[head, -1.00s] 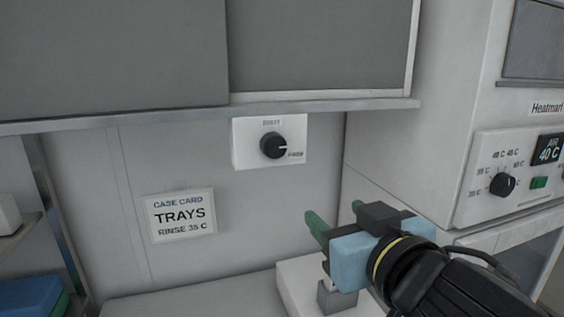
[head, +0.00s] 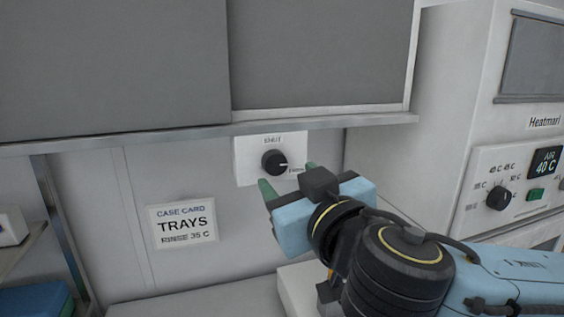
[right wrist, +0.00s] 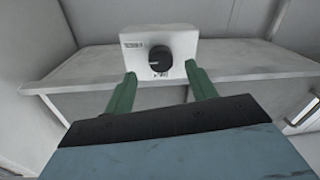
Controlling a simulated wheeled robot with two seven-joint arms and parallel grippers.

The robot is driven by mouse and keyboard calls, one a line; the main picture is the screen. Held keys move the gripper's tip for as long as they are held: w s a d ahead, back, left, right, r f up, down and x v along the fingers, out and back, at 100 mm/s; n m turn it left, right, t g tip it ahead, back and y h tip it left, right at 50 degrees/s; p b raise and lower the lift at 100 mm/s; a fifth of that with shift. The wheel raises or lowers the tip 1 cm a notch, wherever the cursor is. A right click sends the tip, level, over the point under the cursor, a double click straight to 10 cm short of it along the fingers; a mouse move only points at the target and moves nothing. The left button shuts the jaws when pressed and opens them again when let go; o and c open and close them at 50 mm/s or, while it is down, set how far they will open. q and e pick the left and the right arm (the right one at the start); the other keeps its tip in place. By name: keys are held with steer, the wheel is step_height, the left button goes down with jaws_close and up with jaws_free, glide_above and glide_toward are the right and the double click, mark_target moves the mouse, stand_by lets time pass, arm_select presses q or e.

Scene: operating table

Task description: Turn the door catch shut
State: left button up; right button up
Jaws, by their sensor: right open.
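The door catch is a round black knob (head: 274,162) on a white plate (head: 243,172) below the sliding grey doors. A "SHUT" label is above the knob, and a second small label is at its right, where its white pointer mark aims. My right gripper (head: 288,178) is open, with green fingers just below and right of the knob, apart from it. In the right wrist view the knob (right wrist: 158,62) shows ahead, between the two spread fingertips (right wrist: 160,75) and beyond them. My left gripper is not in view.
A case card (head: 182,224) reading "TRAYS RINSE 35 C" is on the wall at lower left. A warming cabinet (head: 480,165) with its own dial (head: 498,198) stands at right. A metal ledge (head: 200,137) runs just above the catch plate.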

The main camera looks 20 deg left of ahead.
mark_target(278, 168)
steer(key=shift+p+x, duration=0.5)
steer(key=shift+x, duration=1.6)
steer(key=c, duration=1)
